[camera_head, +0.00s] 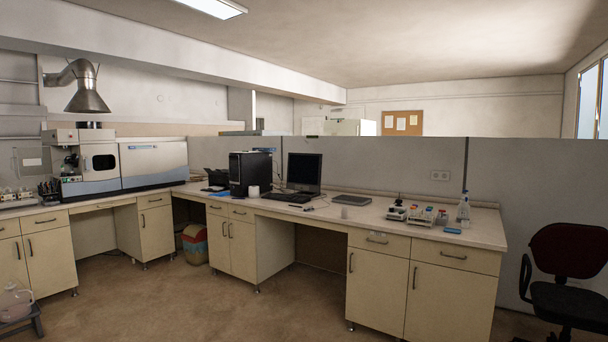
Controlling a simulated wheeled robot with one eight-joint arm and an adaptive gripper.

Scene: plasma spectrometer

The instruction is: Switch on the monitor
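The monitor (304,170) stands on the long lab bench (335,212), near the middle of the view. Its screen is dark. A keyboard (288,197) lies in front of it on the bench. A black computer tower (249,172) stands just to its left. No power button can be made out on the monitor at this size. My gripper is not in view.
The plasma spectrometer (150,163) sits on the left bench under a metal exhaust hood (88,91). Cabinets (378,280) fill much of the bench front. An office chair (566,275) stands at the right. The brown floor (220,305) before the bench is mostly clear.

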